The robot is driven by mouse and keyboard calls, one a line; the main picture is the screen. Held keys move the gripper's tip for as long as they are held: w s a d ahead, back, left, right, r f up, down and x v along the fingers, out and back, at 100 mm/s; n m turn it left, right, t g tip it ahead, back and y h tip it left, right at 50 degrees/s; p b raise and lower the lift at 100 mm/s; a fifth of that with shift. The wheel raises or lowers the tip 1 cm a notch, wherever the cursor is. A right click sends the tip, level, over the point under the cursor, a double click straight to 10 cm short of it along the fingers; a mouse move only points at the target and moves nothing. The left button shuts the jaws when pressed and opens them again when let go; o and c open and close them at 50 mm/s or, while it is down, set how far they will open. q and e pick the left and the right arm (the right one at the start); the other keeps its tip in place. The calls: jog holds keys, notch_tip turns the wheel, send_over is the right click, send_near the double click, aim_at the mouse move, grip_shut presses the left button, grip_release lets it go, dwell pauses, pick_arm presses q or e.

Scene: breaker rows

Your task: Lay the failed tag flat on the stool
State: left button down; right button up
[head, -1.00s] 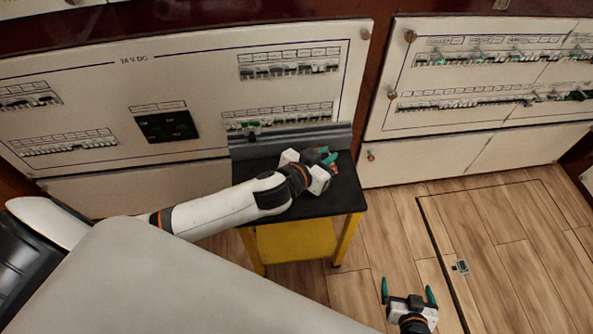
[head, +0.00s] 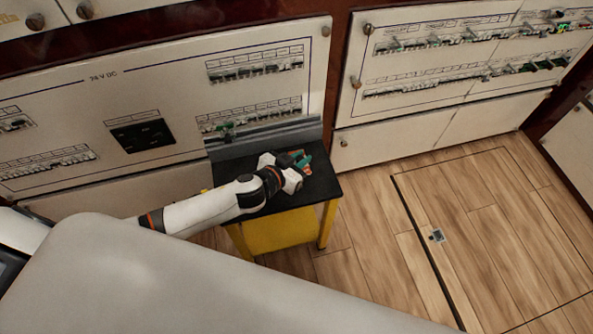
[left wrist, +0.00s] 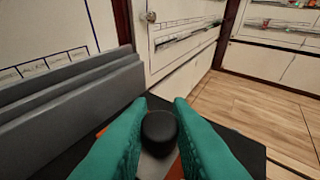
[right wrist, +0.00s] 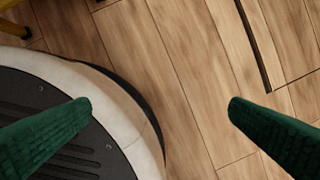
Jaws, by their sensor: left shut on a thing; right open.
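The stool (head: 322,186) has a black top and yellow legs. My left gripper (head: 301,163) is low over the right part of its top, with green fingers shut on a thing. In the left wrist view a round black knob (left wrist: 159,127) sits between these fingers. Grey and orange-red patches show under and beside the knob; they may be the failed tag, but its face and lettering cannot be read. I cannot tell whether it touches the stool top. My right gripper (right wrist: 160,103) is open and empty above the floor, seen only in the right wrist view.
A grey ridged rack (head: 265,136) stands along the back edge of the stool. Breaker panels (head: 100,100) rise behind it, with another panel (head: 440,60) to the right. The wooden floor (head: 370,235) right of the stool is clear.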

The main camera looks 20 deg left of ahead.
pick_arm(q)
jog(key=shift+f, duration=0.85)
notch_tip(320, 180, down, 3)
jog(key=shift+b, duration=0.85)
jog(key=shift+f, duration=0.1)
pick_arm(e)
jog(key=w+r, duration=0.3)
jog(key=r, duration=0.3)
jog(key=shift+w+a+t, duration=0.25)
jog(key=shift+w+t, duration=0.05)
jog(key=shift+w, duration=0.1)
jog(key=shift+r, duration=0.15)
pick_arm(q)
jog(key=shift+f, duration=0.15)
jog(key=c, duration=1.4)
grip_release()
jog(key=shift+o, duration=0.4)
pick_arm(e)
jog(key=shift+w+r, duration=0.15)
jog(key=shift+r, duration=0.2)
